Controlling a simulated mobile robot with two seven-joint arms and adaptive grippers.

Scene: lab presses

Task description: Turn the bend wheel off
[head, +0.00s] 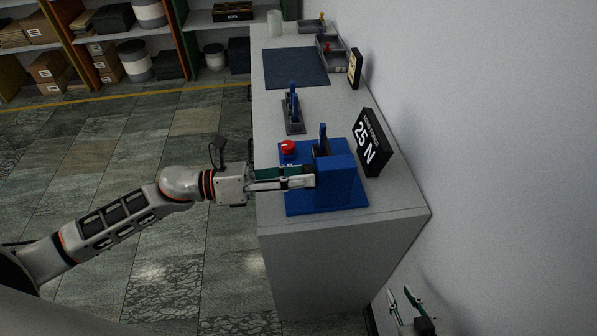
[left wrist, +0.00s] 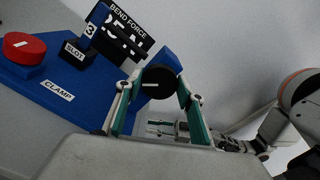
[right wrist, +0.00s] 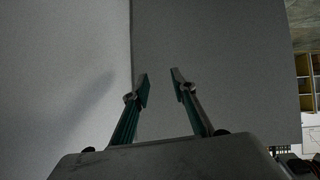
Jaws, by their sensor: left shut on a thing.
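The blue press (head: 340,185) stands on its blue base near the front end of the bench. The bend wheel (left wrist: 158,84) is a round black knob with a white line mark on the press's side, seen in the left wrist view. My left gripper (head: 309,176) reaches in from the left and is shut on the wheel, one finger on each side of it. In the head view the gripper hides the wheel. A display (head: 371,143) reading "25 N" stands behind the press. My right gripper (head: 412,298) is low at the right, open and empty, also in the right wrist view (right wrist: 160,82).
A red clamp knob (head: 288,147) sits on the base beside my left gripper. Another small lever device (head: 292,110), a dark mat (head: 295,68) and trays (head: 331,50) lie farther along the bench. A wall (head: 480,130) bounds the right side. The floor at left is clear.

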